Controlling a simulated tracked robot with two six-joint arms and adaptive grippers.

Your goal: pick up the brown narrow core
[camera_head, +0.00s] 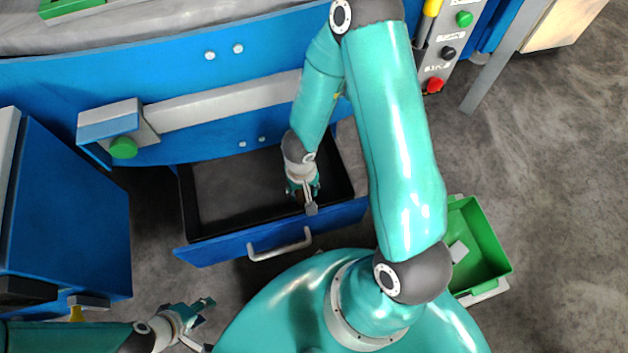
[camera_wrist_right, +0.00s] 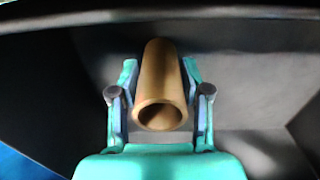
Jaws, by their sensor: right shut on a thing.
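The brown narrow core (camera_wrist_right: 158,84) is a hollow tube in the right wrist view. It lies lengthwise between the two fingers of my right gripper (camera_wrist_right: 160,96), its open end towards the camera. My right gripper is shut on it, with one finger along each side. In the head view my right gripper (camera_head: 304,193) is down inside the open drawer (camera_head: 232,195), near its right end; I cannot make out the core there. My left gripper (camera_head: 200,324) is at the bottom left of the head view, its fingers apart and nothing visible between them.
The drawer has dark walls and a blue front with a grey handle (camera_head: 280,245). A blue cabinet (camera_head: 65,215) stands to the left. A green bin (camera_head: 482,245) with a pale block inside is on the right. Grey floor is open at far right.

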